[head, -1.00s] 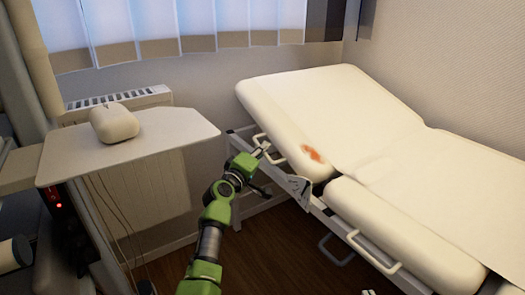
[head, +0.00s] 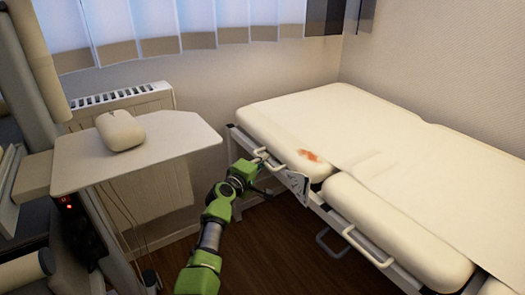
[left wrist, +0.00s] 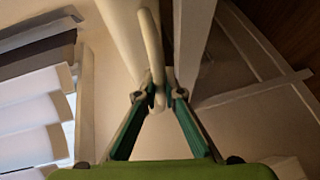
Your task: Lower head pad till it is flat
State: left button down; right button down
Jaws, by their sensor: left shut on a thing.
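The cream head pad (head: 275,128) of the treatment bed lies at the far left end of the bed, with an orange-red stain (head: 309,155) near its front edge. It looks about level with the longer pad (head: 405,230). My left gripper (head: 259,158) is at the side of the head pad, shut on the pale side handle (head: 267,155). In the left wrist view the handle (left wrist: 151,42) runs down between the closed fingertips (left wrist: 160,95), beside the pad's underside. My right gripper is not in view.
A side table (head: 180,135) with a small cream cushion (head: 121,130) stands at the left. A radiator (head: 120,100) is behind it under the window blinds. Dark wooden floor (head: 265,245) is open between table and bed. Another handle (head: 365,245) sticks out from the bed frame.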

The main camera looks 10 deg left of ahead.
pick_arm(q)
jog(key=shift+s+d+f+n+g, duration=0.1)
jog(key=shift+f+n+g, duration=0.05)
jog(key=shift+f, duration=0.35)
jog(key=shift+s+d+f+n+g, duration=0.1)
jog(key=shift+f+n+g, duration=0.05)
jog(key=shift+f, duration=0.3)
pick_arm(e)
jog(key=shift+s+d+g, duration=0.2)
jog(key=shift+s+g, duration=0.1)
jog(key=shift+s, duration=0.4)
pick_arm(q)
jog(key=c, duration=2.1)
grip_release()
jog(key=shift+c, duration=0.2)
jog(key=shift+a+r, duration=0.1)
jog(key=shift+r, duration=0.15)
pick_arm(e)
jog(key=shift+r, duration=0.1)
pick_arm(q)
jog(key=v, duration=1.2)
